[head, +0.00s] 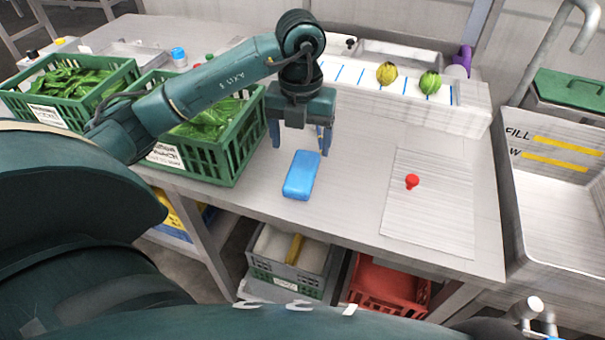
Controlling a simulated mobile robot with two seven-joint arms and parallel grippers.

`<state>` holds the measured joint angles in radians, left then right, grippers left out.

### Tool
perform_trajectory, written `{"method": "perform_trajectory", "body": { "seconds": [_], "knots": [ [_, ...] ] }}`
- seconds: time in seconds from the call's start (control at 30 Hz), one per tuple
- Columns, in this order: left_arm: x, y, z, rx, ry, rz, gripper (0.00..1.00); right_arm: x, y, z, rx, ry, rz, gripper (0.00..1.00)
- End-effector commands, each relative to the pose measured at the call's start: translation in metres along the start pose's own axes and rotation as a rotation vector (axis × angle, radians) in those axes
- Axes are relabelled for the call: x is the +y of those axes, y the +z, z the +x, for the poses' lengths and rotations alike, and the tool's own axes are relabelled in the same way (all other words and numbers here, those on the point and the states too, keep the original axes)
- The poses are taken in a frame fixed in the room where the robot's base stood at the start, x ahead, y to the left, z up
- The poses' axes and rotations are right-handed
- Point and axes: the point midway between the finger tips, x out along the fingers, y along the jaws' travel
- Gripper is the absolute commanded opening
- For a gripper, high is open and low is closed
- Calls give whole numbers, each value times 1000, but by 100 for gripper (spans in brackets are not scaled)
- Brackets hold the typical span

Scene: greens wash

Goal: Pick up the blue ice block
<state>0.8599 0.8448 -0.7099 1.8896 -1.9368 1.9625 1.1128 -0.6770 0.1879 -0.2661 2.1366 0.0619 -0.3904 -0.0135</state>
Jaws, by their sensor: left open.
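The blue ice block (301,176) lies flat on the grey metal table (350,215), near its front edge. My left gripper (301,140) is open and points down, just behind the block in the picture. Its fingers are apart with nothing visible between them. The whole top of the block shows, and I cannot tell how high the fingertips are above the table. My right gripper is not in view.
Two green crates (236,165) of leafy greens stand to the left. A white ledge (465,115) with two round vegetables runs behind. A ridged mat (440,230) with a red knob (411,181) lies to the right, beside a sink (560,215). Table between block and mat is clear.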

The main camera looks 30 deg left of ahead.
Motion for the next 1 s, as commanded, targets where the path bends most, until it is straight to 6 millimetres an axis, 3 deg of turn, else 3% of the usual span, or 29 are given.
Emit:
{"method": "perform_trajectory", "body": {
  "seconds": [0.23,0.53,0.83,1.0],
  "knots": [
    [-1,-1,19,1,0,1,75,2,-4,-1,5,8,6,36],
    [-4,-5,60,2,-1,1,75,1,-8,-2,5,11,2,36],
    [-4,-4,64,-1,-2,2,75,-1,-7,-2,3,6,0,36],
    [-4,-4,64,-1,-2,2,61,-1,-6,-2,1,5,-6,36]
  ]
}}
